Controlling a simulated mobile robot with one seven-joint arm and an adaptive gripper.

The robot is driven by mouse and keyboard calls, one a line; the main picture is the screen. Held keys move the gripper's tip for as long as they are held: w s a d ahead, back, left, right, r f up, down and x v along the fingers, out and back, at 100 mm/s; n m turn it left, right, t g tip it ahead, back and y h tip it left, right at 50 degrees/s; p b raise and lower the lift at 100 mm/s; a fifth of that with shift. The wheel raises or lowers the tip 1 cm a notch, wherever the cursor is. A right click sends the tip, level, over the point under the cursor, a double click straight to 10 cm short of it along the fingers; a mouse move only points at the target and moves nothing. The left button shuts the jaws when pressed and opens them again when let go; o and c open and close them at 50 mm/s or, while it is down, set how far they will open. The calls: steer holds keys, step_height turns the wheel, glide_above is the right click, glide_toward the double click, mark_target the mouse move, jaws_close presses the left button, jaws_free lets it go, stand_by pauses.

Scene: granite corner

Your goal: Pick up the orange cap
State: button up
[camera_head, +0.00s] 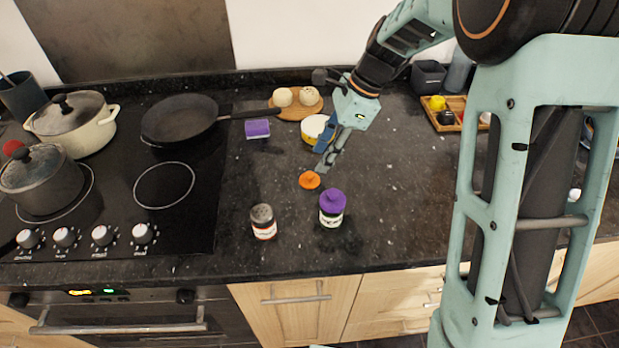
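The orange cap (309,180) lies on the dark granite counter, near the middle of the view. It is small and round with a raised middle. My gripper (325,166) reaches down from the upper right, with its fingertips just above and to the right of the cap in the picture. I cannot tell whether the fingers touch it. The fingers overlap from this angle, so their opening is hard to judge. Nothing is seen held between them.
Behind are a yellow container (314,129), a purple sponge (257,128) and a round wooden board (296,113). A frying pan (180,121) sits left.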

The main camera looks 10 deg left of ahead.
mark_target(310, 174)
steer(key=x, duration=0.5)
steer(key=shift+s+a+f, duration=0.25)
steer(key=shift+s+f, duration=0.05)
steer(key=c, duration=0.9)
